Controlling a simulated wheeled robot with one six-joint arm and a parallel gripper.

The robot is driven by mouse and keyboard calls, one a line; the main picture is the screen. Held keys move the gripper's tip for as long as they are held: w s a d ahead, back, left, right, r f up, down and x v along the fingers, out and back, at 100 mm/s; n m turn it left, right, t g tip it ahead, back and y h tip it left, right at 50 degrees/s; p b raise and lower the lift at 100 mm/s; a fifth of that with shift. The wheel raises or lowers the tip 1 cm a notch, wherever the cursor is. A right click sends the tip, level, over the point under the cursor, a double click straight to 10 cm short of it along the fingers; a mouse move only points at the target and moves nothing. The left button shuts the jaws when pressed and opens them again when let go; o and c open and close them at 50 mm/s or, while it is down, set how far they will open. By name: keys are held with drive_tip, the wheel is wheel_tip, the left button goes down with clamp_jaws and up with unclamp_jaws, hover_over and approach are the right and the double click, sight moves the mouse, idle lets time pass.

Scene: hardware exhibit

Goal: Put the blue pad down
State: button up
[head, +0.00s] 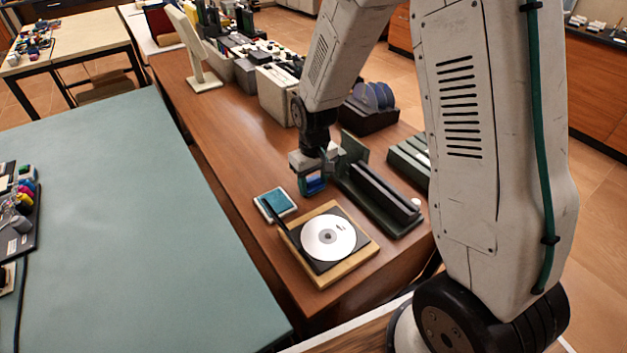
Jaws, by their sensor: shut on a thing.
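My gripper (312,185) hangs low over the brown table and is shut on the blue pad (314,184), a small blue block. The fingers hide part of the pad. I cannot tell how far it is above the table. A flat teal square with a white rim (275,204) lies on the table, a little left of and nearer than my gripper.
A wooden board (323,280) with a black plate and a white disc (328,238) sits in front. A dark green rack (378,196) stands close right of my gripper. Boxes and equipment crowd the table behind. The green table (150,230) at left is mostly clear.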

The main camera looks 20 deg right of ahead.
sight(314, 179)
drive_tip(key=shift+f, duration=0.1)
drive_tip(key=o, duration=1.2)
wheel_tip(314, 179, up, 12)
drive_tip(key=s+d+r, duration=0.1)
drive_tip(key=s+r, duration=0.3)
drive_tip(key=s, duration=0.5)
drive_tip(key=s+d+r+m, duration=0.1)
drive_tip(key=s+r, duration=0.4)
drive_tip(key=s, duration=0.3)
drive_tip(key=s+d+r+m+t, duration=0.1)
drive_tip(key=s+r, duration=0.4)
drive_tip(key=s, duration=0.4)
drive_tip(key=shift+s+r, duration=0.25)
drive_tip(key=shift+s, duration=0.1)
